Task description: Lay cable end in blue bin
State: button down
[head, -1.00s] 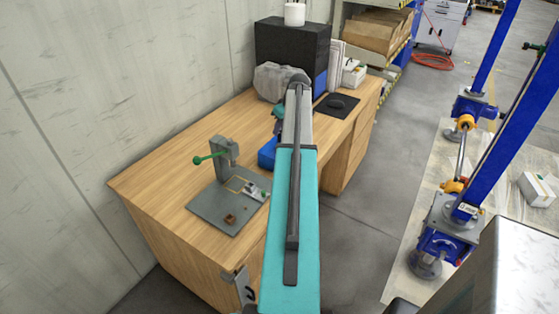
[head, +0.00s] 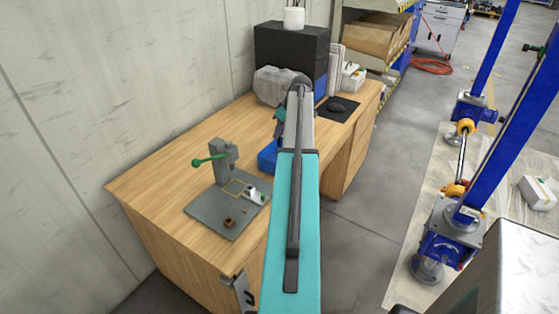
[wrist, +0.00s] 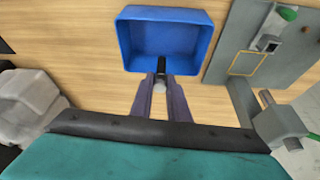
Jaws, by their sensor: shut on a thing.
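The blue bin (wrist: 125,40) stands open and empty-looking on the wooden desk in the wrist view. In the head view the blue bin (head: 267,157) is mostly hidden behind my arm. My gripper (wrist: 161,82) is at the bin's near rim in the wrist view, its two fingers shut on the cable end (wrist: 161,65). The cable end is a small dark piece with a pale part between the fingers. It overlaps the bin's near wall in the picture; I cannot tell its height above the bin floor. The head view hides the fingertips.
A grey press plate (head: 215,208) with a green-handled fixture (head: 222,160) lies beside the bin. A grey rounded object (wrist: 28,105) is on the other side. A black box (head: 290,50) and a dark mat (head: 337,108) are at the desk's far end.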

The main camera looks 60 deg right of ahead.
aim_at(279, 144)
jog(key=shift+f+p, duration=0.8)
jog(key=shift+f, duration=2.25)
jog(key=shift+f+p, duration=0.55)
jog(key=shift+f, duration=1.3)
jog(key=shift+f, duration=0.2)
jog(key=c, duration=1.7)
grip_release()
jog(key=shift+r, duration=0.2)
jog(key=shift+b+v, duration=1.4)
jog(key=shift+v, duration=4.6)
